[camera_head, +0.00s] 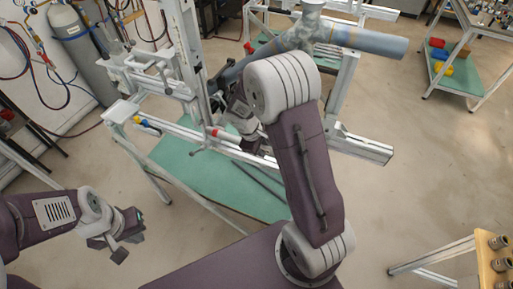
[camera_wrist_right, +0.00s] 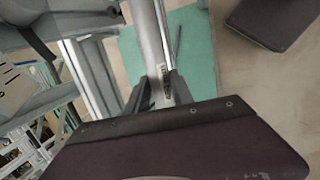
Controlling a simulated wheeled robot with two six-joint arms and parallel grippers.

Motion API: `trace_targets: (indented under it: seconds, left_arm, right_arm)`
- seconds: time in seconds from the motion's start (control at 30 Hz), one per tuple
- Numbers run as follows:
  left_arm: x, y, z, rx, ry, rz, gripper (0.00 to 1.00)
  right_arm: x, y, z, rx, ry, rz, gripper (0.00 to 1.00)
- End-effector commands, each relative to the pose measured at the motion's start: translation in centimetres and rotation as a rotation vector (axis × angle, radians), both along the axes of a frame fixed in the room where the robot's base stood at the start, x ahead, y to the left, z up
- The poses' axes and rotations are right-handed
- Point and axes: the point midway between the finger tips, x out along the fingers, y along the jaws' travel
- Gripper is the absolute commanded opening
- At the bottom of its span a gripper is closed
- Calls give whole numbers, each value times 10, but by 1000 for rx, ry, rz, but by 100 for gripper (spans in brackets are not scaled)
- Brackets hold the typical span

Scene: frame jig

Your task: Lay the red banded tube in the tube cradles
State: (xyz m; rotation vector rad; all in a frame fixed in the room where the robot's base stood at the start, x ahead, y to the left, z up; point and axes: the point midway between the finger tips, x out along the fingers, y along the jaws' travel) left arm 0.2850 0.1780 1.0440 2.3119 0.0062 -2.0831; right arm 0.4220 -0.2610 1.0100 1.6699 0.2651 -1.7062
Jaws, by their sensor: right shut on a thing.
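My right gripper (camera_head: 243,128) reaches over the bench frame, partly hidden behind my own arm. In the right wrist view its fingers (camera_wrist_right: 158,92) are shut on a pale grey tube (camera_wrist_right: 149,40), which runs up out of the picture; a small printed label shows by the fingers. In the head view a red band (camera_head: 213,131) shows just left of this gripper, on what looks like the red banded tube; its far end is hidden. I cannot clearly pick out the tube cradles. My left gripper (camera_head: 124,238) is open and empty at the lower left, away from the frame.
A large blue-grey pipe joint (camera_head: 365,40) lies across the top of the jig. A white frame post (camera_head: 187,55) stands left of my right gripper. A green shelf (camera_head: 190,170) lies below.

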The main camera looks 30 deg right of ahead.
Motion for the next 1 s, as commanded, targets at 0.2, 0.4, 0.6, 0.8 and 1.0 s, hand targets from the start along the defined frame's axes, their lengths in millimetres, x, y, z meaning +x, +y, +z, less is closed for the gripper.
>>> trace_targets:
  seconds: [0.2, 0.4, 0.6, 0.8, 1.0]
  left_arm:
    - [0, 0, 11, 0, 0, 0, 0]
    - [0, 0, -2, 0, 0, 0, 0]
    - [0, 0, -6, 0, 0, 0, 0]
    - [0, 0, -5, 0, 0, 0, 0]
    - [0, 0, -5, 0, 0, 0, 0]
  right_arm:
    - [14, -17, 3, -1, 0, -1, 0]
    - [18, -21, -13, -1, 1, 0, 0]
    - [18, -21, -17, -1, 1, 0, 0]
    - [18, -21, -17, -1, 1, 1, 0]
    - [18, -21, -17, -1, 1, 0, 0]
